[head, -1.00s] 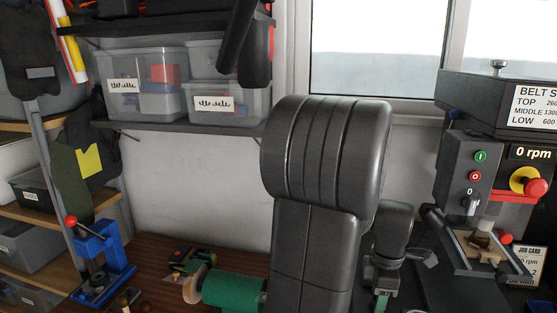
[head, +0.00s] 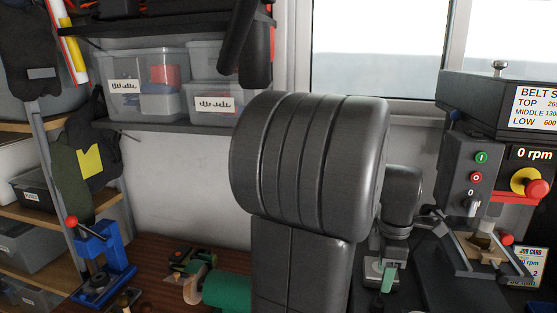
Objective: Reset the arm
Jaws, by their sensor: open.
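My arm's large dark grey links fill the middle of the head view and stand upright in front of the bench. My gripper (head: 386,273) is partly in view, low and just right of these links, below a dark wrist joint. A light metal part and a green finger-like part of it show. It is open. The arm hides part of it, and I see nothing held in it. It is left of the grey machine with the rpm display (head: 470,170).
The wooden bench (head: 150,262) bears a blue press-like tool (head: 105,262) at left and a green cylinder (head: 226,290) beside my arm. Clear bins (head: 150,103) stand on a wall shelf behind. A window (head: 375,50) is at the back. A job card (head: 530,262) is at far right.

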